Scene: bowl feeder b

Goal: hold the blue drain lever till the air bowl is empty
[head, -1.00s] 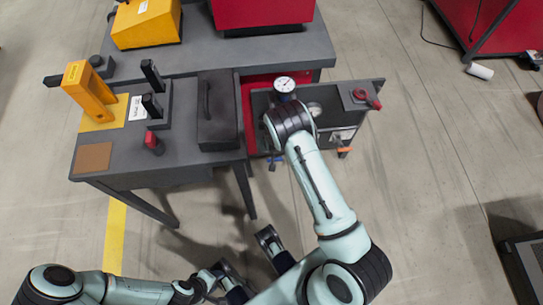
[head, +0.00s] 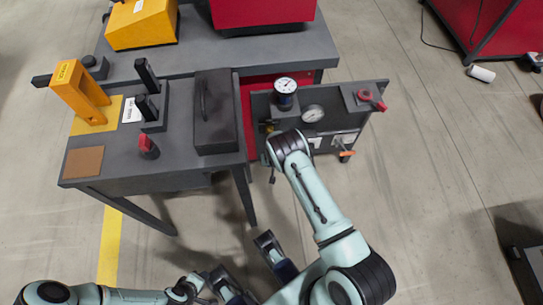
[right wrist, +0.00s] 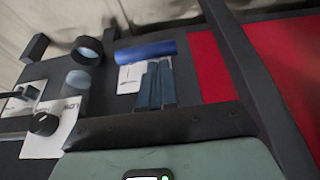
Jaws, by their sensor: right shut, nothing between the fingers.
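In the right wrist view a blue bar (right wrist: 146,52), which looks like the drain lever, lies across the dark panel. My right gripper (right wrist: 160,62) is shut with nothing between its fingers; its tips meet the bar's lower edge, and I cannot tell whether they press on it. A pale see-through cylinder (right wrist: 78,80) by a black ring, perhaps the air bowl, is left of the lever; its contents cannot be read. In the head view my right wrist hides the lever and the right fingertips. My left gripper (head: 238,254) is open and empty, low in the picture.
The panel (head: 330,95) carries a dial-topped canister (head: 285,99), a round gauge (head: 313,113), a red handle (head: 372,100) and an orange lever (head: 346,154). A grey table (head: 105,170) with a yellow clamp (head: 78,92) stands left.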

